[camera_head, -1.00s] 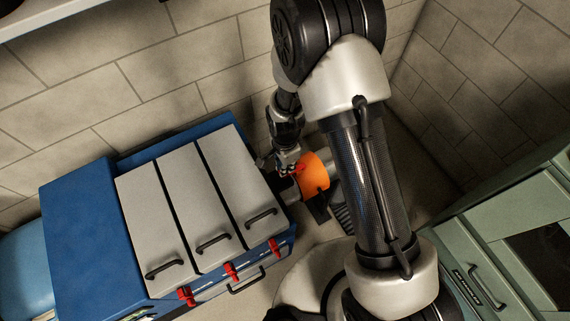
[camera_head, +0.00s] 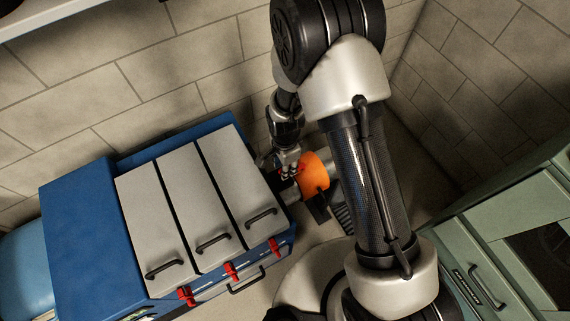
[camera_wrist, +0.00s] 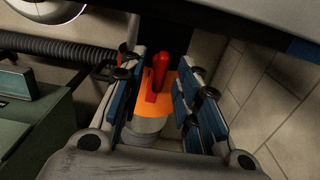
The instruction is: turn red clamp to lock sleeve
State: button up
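The orange sleeve (camera_head: 314,174) sits around a grey duct to the right of the blue cabinet in the head view. The red clamp (camera_head: 301,168) is on the sleeve, small and partly hidden by my gripper (camera_head: 287,168). In the wrist view, the red clamp (camera_wrist: 158,76) stands up as a lever on the orange sleeve (camera_wrist: 175,98), with the pale duct (camera_wrist: 145,130) below it. My gripper (camera_wrist: 160,88) is open there, with one finger on each side of the clamp and visible gaps between. I cannot tell the clamp's depth relative to the fingertips.
The blue cabinet (camera_head: 75,235) has grey lids with black handles and several red latches along its front. A brick wall (camera_head: 150,70) stands close behind. Green cabinets (camera_head: 490,250) are at the right. A black ribbed hose (camera_wrist: 55,46) crosses the wrist view's left side.

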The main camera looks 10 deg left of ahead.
jog(key=shift+r, duration=0.1)
notch_tip(320, 180, up, 12)
dwell(0.5)
dwell(0.4)
jog(key=s+d+r+n+t, duration=0.1)
jog(key=s+d+r+n, duration=0.15)
jog(key=d+r, duration=0.45)
jog(key=s+d+r+n+t, duration=0.1)
jog(key=d+r+n, duration=0.25)
jog(key=r, duration=0.75)
jog(key=s+d+r+n+t, duration=0.1)
jog(key=s+d+r+n, duration=0.1)
jog(key=s, duration=0.4)
jog(key=s+d+r+n+t, duration=0.1)
jog(key=s+d+r+n, duration=0.2)
jog(key=s+d+r, duration=0.2)
jog(key=shift+s+d+r+t, duration=0.3)
jog(key=shift+s+d, duration=0.4)
jog(key=shift+d, duration=0.1)
